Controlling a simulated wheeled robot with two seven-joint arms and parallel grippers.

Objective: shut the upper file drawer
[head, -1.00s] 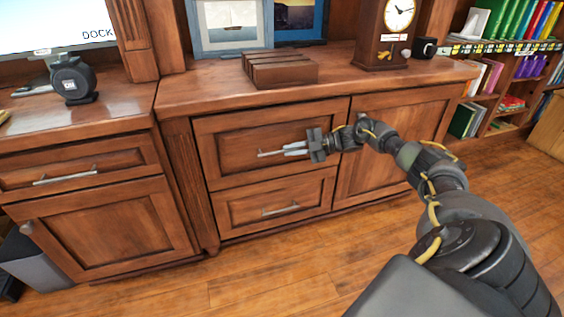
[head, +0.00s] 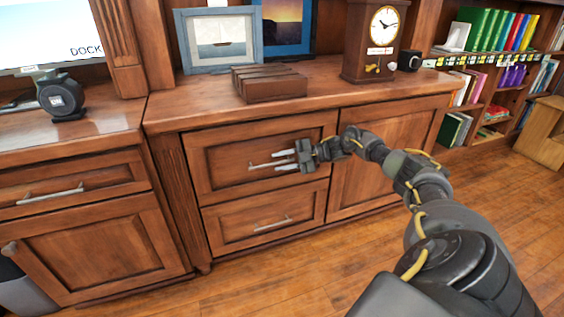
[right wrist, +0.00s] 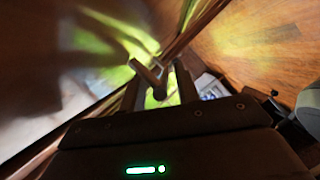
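The upper file drawer (head: 225,165) is the upper wooden front on the left side of the middle cabinet. It looks level with the cabinet face; I cannot tell whether a small gap is left. Its metal handle (head: 258,166) runs across its middle. My right gripper (head: 283,160) is at the right part of this handle, with its two fingers apart. In the right wrist view the handle (right wrist: 147,73) shows between or just ahead of the fingertips (right wrist: 157,80); contact is unclear. My left gripper is out of view.
The lower drawer (head: 230,230) and the cabinet door (head: 375,140) look shut. The top bears a brown slatted block (head: 270,85), picture frames (head: 217,40), a clock (head: 375,45) and a dark mug (head: 409,60). The wood floor in front (head: 300,270) is clear.

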